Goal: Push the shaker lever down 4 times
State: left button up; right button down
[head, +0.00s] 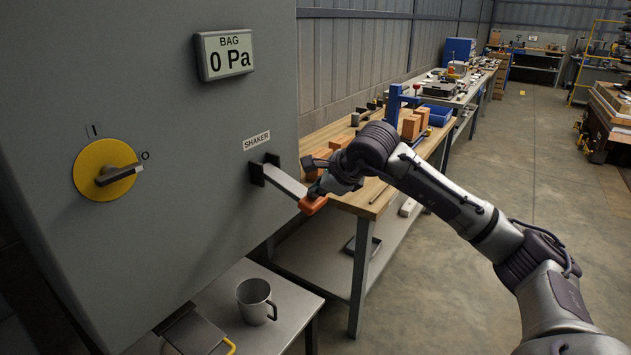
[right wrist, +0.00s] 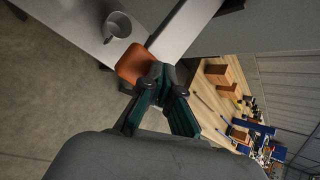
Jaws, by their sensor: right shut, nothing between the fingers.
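The shaker lever (head: 287,182) is a grey bar that sticks out from the grey cabinet under a SHAKER label (head: 257,141). It slopes down toward its orange end grip (head: 312,204). My right gripper (head: 318,190) is shut and empty, with its fingertips at the orange grip. In the right wrist view the shut fingertips (right wrist: 160,75) lie against or just over the orange grip (right wrist: 136,63); I cannot tell if they touch. The lever bar (right wrist: 185,28) runs up from the grip there. My left gripper is not in view.
The cabinet carries a BAG display (head: 225,54) reading 0 Pa and a yellow rotary switch (head: 106,169). A metal mug (head: 254,300) stands on a low table below the lever. A wooden workbench (head: 378,197) with blocks stands behind my right gripper.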

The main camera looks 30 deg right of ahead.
dwell(0.5)
jog(key=shift+w+r+p, duration=0.1)
jog(key=shift+r+p, duration=2.05)
jog(key=shift+r, duration=0.8)
jog(key=shift+r, duration=0.1)
notch_tip(320, 180, up, 5)
jog(key=p, duration=0.3)
jog(key=shift+p, duration=0.35)
